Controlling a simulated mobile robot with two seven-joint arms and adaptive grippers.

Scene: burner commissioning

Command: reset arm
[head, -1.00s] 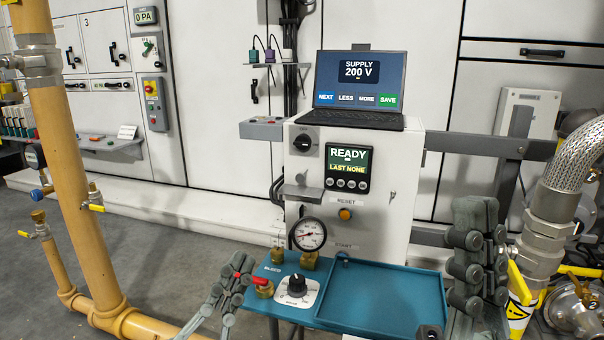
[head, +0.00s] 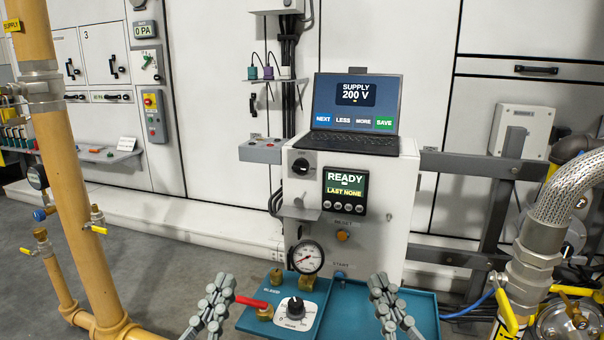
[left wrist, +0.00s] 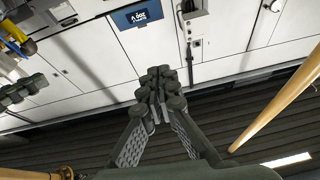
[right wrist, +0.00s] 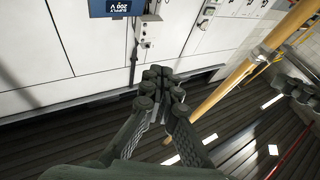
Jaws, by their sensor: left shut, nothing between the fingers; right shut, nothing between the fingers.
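My left gripper (head: 212,306) is low in the head view, just left of the teal bench with its red-handled valve (head: 252,302) and black knob (head: 295,307). My right gripper (head: 388,305) is in front of the teal tray, to the right of the knob. Both are shut and empty. The left wrist view shows the left fingers (left wrist: 158,92) pressed together, and the right wrist view shows the right fingers (right wrist: 160,90) likewise. The control box (head: 395,240) behind them carries a display (head: 346,192) reading READY, LAST NONE.
A laptop (head: 355,113) on the control box shows SUPPLY 200 V. A pressure gauge (head: 307,256) rises at the back of the bench. A thick yellow pipe (head: 72,210) stands at left, and a braided hose (head: 565,195) at right. Grey floor (head: 190,270) lies open at left.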

